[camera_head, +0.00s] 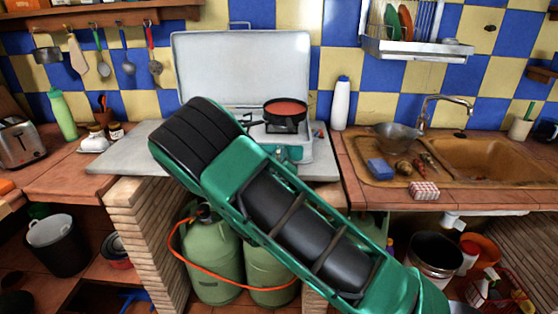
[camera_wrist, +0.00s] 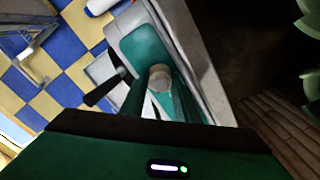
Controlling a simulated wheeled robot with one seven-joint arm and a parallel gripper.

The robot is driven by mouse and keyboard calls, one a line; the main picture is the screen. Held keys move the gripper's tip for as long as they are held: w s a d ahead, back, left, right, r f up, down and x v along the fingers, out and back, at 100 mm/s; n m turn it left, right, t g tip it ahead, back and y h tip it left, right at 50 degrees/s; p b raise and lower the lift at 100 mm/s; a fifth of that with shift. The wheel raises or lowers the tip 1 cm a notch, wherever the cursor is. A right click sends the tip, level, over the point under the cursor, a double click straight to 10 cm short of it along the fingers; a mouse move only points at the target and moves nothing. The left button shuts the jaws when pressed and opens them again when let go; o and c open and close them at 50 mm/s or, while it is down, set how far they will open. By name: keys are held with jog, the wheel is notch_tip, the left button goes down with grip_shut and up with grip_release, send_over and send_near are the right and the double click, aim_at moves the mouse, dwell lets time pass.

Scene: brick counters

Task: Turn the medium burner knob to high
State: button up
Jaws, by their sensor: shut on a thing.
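The camp stove (camera_head: 290,153) has a teal front and sits on the grey counter slab, with a pan (camera_head: 285,122) of red food on top. In the wrist view the teal stove front (camera_wrist: 146,50) shows close up. A small pale round knob (camera_wrist: 160,72) stands out from it. My gripper (camera_wrist: 160,88) is shut on this knob, its fingers on either side. The knob's dial marks are not readable, so I cannot tell its setting. In the head view my arm hides the knob and the gripper's tips.
A grey raised lid (camera_head: 240,70) stands behind the stove. A white bottle (camera_head: 340,103) stands to its right, by the sink (camera_head: 490,160). The pan's black handle (camera_wrist: 103,90) juts out beside my gripper. Green gas bottles (camera_head: 212,262) stand below the slab.

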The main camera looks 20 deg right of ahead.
jog(key=n, duration=0.4)
jog(key=shift+a+f+n, duration=0.15)
jog(key=shift+a+n, duration=0.05)
jog(key=shift+n, duration=0.1)
jog(key=shift+f+n, duration=0.1)
jog(key=shift+n, duration=1.4)
jog(key=shift+a, duration=0.1)
jog(key=o, duration=1)
jog(key=shift+o, duration=0.2)
jog(key=shift+s, duration=0.1)
jog(key=v, duration=1)
jog(key=shift+s, duration=0.2)
jog(key=shift+a, duration=0.1)
